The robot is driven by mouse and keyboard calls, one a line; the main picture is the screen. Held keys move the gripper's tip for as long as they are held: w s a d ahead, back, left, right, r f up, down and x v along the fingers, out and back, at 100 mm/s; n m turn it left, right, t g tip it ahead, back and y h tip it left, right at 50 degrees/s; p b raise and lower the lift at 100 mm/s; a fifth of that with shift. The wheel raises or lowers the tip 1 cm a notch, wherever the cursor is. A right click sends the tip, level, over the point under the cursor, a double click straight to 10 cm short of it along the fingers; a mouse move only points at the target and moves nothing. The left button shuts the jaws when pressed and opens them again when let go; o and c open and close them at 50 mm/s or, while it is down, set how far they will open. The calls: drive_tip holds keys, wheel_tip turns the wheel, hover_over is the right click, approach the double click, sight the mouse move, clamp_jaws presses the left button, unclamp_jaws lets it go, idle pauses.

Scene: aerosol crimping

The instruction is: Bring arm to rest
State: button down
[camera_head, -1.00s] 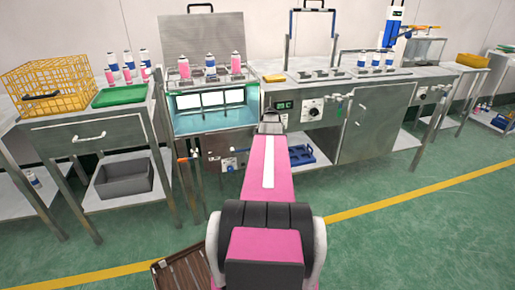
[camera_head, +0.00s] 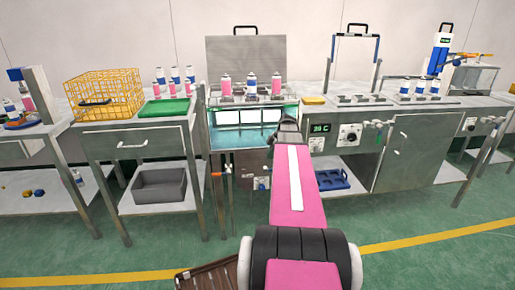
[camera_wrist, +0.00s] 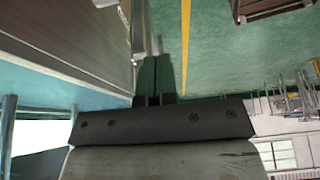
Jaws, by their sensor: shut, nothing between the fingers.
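My pink arm (camera_head: 290,180) reaches forward from the bottom of the head view. Its dark wrist end is in front of the lit bath station. My gripper (camera_wrist: 154,100) shows in the wrist view as two dark fingers close together, shut and empty. The fingers are over green floor beside a grey metal panel (camera_wrist: 85,45), and I cannot tell the exact gap to the panel. In the head view the fingertips are hidden behind the wrist.
The bath station (camera_head: 240,138) holds three cans on its top. A metal bench with a temperature display (camera_head: 320,128) stands to the right. A yellow wire basket (camera_head: 103,95) and a green tray (camera_head: 165,107) are on the left table. Green floor in front is open; a brown slatted object (camera_head: 210,276) lies there.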

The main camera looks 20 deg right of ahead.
drive_tip(key=s+a+f+m+h, duration=0.1)
drive_tip(key=s+a+f+m, duration=0.2)
drive_tip(key=a, duration=0.6)
drive_tip(key=s+a+f+m+g+h, duration=0.1)
drive_tip(key=s+a+f+m, duration=0.3)
drive_tip(key=a, duration=0.6)
drive_tip(key=s+a+f+m+h, duration=0.2)
drive_tip(key=s+a+f+m, duration=0.2)
drive_tip(key=a, duration=0.6)
drive_tip(key=s+m, duration=0.2)
drive_tip(key=m, duration=0.1)
drive_tip(key=shift+s+f+m+h, duration=0.15)
drive_tip(key=shift+m+h, duration=0.15)
drive_tip(key=shift+m, duration=0.1)
drive_tip(key=shift+a, duration=0.1)
